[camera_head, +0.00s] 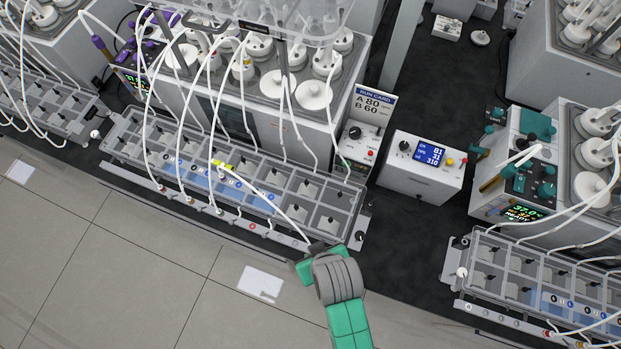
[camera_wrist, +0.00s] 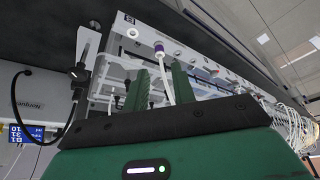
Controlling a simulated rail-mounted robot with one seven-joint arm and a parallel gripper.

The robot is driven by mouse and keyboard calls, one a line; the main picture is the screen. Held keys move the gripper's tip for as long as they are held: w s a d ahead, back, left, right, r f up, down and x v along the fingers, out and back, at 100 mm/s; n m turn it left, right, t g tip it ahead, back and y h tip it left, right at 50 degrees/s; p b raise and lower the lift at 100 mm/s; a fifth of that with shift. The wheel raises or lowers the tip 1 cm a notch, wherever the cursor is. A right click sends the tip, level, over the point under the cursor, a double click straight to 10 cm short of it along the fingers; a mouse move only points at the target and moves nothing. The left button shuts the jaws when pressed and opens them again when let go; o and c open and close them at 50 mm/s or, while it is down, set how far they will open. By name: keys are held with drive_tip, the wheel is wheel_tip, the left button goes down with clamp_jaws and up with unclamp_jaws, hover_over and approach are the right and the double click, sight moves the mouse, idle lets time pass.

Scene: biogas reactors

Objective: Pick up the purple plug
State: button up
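The purple plug (camera_wrist: 160,49) shows in the wrist view as a white tip with a purple ring, at the front rail of the tray rack (camera_wrist: 205,66). A white tube runs from it back between the fingers of my gripper (camera_wrist: 160,70). The two green fingers stand apart, one on each side of the tube, and the plug lies just past their tips. I see no clear contact. In the head view my gripper (camera_head: 314,250) is at the right end of the rack's front rail (camera_head: 245,224), and the plug is hidden or too small to tell.
The tray rack's compartments (camera_head: 325,222) lie behind the rail, with several white tubes looping over it. A control box (camera_head: 420,165) stands to the right, and a second rack (camera_head: 530,313) beyond it. The tiled floor (camera_head: 140,260) in front is clear except for white sheets (camera_head: 260,283).

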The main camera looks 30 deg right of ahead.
drive_tip(key=x, duration=0.8)
drive_tip(key=shift+w, duration=0.15)
drive_tip(key=shift+r, duration=0.1)
clamp_jaws()
